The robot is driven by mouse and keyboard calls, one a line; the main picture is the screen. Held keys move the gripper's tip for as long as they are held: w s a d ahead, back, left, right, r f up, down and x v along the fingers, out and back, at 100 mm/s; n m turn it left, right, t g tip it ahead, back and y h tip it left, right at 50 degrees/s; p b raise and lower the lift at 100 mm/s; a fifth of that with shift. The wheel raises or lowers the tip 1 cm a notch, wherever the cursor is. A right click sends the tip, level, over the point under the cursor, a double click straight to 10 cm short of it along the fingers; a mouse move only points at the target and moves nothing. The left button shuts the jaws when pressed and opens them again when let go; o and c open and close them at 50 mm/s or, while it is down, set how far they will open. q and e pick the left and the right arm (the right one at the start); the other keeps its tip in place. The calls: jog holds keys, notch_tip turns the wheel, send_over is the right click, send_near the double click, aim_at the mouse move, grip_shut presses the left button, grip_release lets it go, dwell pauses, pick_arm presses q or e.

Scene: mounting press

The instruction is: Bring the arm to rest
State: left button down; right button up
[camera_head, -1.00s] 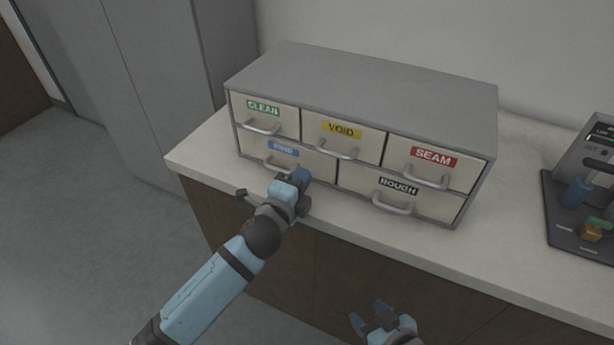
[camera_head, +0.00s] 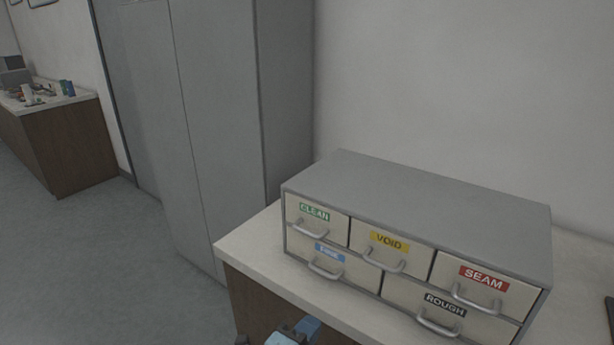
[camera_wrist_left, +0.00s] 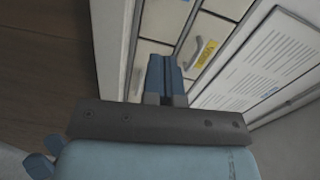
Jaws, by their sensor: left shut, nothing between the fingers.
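My left gripper (camera_head: 304,332) shows at the bottom edge of the head view, in front of the counter and below the drawer unit. Most of its arm is cut off. In the left wrist view, its two blue fingers (camera_wrist_left: 164,76) are together, with nothing between them. The fingers are clear of the drawer handles in the head view. Blue parts at the lower left of the left wrist view look like my right gripper (camera_wrist_left: 45,158), mostly cut off; its opening is unclear. My right arm does not show in the head view.
A grey drawer unit (camera_head: 430,205) stands on the pale counter (camera_head: 240,238), with labelled drawers, all looking closed. Tall grey cabinets (camera_head: 215,120) stand behind to the left. Floor (camera_head: 110,260) is open at left. Another counter (camera_head: 70,150) stands far left.

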pick_arm(q)
jog(key=s+a+f+n+g+y, duration=0.4)
jog(key=s+a+f+n+y, duration=0.3)
jog(key=s+a+f+n, duration=1.15)
notch_tip(320, 180, up, 17)
jog(key=a+n+p, duration=0.2)
jog(key=p, duration=1.8)
jog(key=shift+w+r, duration=0.2)
jog(key=shift+w, duration=0.15)
pick_arm(e)
notch_tip(320, 180, up, 16)
jog(key=d, duration=0.1)
jog(key=shift+s+d, duration=0.2)
jog(key=shift+s, duration=0.25)
jog(key=shift+f, duration=0.1)
